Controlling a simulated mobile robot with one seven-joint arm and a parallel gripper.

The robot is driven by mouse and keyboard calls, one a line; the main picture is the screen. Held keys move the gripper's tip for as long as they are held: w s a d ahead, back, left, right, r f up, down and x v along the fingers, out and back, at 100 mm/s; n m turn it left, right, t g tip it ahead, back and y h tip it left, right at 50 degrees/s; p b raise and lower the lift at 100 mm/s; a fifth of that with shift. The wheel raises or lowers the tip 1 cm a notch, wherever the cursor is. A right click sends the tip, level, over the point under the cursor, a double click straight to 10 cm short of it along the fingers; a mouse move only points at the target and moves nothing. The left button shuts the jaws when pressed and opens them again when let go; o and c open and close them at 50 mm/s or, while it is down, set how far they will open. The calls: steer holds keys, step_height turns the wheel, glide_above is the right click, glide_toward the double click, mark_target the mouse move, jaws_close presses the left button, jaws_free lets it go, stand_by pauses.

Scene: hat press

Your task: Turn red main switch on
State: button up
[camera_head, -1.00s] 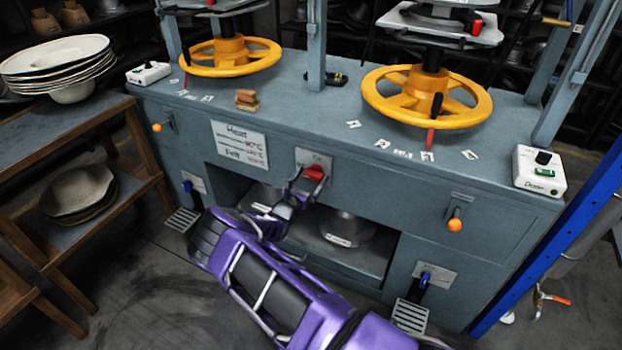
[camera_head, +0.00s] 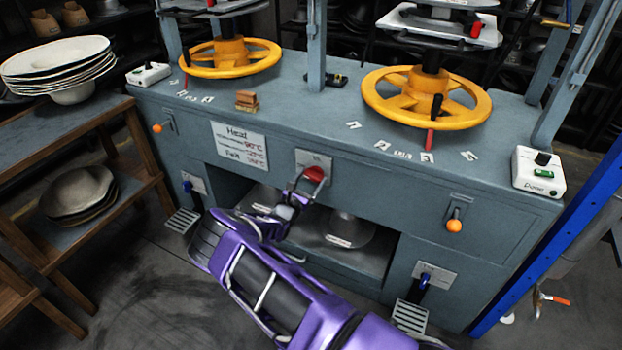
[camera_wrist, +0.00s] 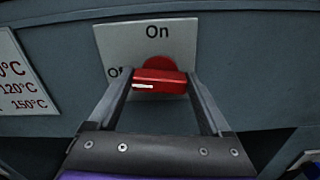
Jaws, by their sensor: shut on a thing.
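The red main switch (camera_head: 314,174) is on a pale plate on the front of the grey press cabinet. In the wrist view, its red handle (camera_wrist: 160,80) lies crosswise, with a white mark at its left end. That end points towards the partly hidden "Off" label at the left of the plate (camera_wrist: 118,45); "On" is printed above the switch. My gripper (camera_wrist: 160,84) has one finger at each end of the handle and is shut on it. In the head view, my gripper (camera_head: 304,184) reaches the switch from below left.
Two yellow handwheels (camera_head: 427,97) stand on the cabinet (camera_head: 300,100). Levers with orange knobs (camera_head: 454,225) and blue-handled switches flank the centre. An open recess lies below the red switch.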

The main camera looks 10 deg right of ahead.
steer(key=m+p, duration=0.1)
steer(key=m, duration=0.7)
steer(key=shift+d+p, duration=0.1)
steer(key=shift+p, duration=0.3)
steer(key=m+p, duration=0.1)
steer(key=m, duration=0.3)
steer(key=shift+s+f, duration=0.1)
steer(key=shift+f+m+p, duration=0.15)
steer(key=shift+m+p, duration=0.45)
steer(key=shift+m, duration=1.4)
steer(key=o, duration=1.2)
steer(key=shift+c, duration=0.2)
steer(key=p+v, duration=0.2)
steer(key=v, duration=1.5)
steer(key=shift+s, duration=0.2)
steer(key=shift+w, duration=0.1)
